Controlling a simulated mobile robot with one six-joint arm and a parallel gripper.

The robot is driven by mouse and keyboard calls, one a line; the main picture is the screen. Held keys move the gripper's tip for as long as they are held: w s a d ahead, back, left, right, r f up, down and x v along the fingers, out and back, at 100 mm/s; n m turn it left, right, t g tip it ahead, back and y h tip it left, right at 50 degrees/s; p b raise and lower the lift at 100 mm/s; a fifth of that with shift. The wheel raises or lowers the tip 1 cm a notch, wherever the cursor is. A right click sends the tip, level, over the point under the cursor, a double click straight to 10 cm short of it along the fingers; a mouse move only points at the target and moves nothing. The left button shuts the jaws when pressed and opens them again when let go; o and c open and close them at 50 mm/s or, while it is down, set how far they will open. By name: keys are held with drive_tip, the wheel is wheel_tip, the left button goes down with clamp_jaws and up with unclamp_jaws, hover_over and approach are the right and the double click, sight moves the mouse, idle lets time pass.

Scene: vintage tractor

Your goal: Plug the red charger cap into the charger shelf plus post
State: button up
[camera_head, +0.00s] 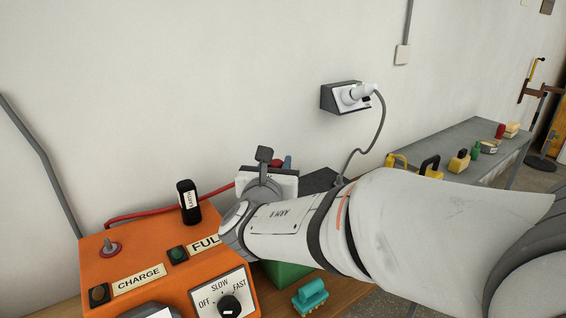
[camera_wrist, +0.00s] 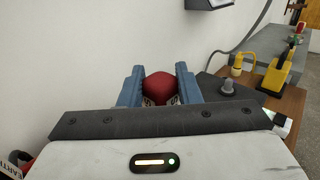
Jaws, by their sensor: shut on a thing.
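The red cap (camera_wrist: 160,88) is held between the two blue fingers of my gripper (camera_wrist: 159,91) in the wrist view. In the head view my gripper (camera_head: 287,162) is mostly hidden by my wrist, with only a bit of blue and red showing near the wall. A short metal post with a red ring (camera_head: 110,248) stands bare on the left of the orange charger (camera_head: 150,255). It is well to the left of my gripper. No plus mark is readable, so I cannot confirm it as the plus post.
A black cap with a white label (camera_head: 188,200) stands upright at the charger's back edge. A red cable (camera_head: 150,214) runs behind it toward my gripper. A grey post (camera_wrist: 228,88) rises from a dark surface right of my gripper. A teal object (camera_head: 310,296) sits on the wooden top.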

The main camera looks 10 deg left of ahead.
drive_tip(key=shift+f+b, duration=1.7)
drive_tip(key=shift+f, duration=0.15)
drive_tip(key=o, duration=1.1)
drive_tip(key=shift+r, duration=0.1)
drive_tip(key=shift+s, duration=0.1)
drive_tip(key=s, duration=0.7)
drive_tip(key=shift+s+d, duration=0.2)
drive_tip(key=shift+s, duration=0.15)
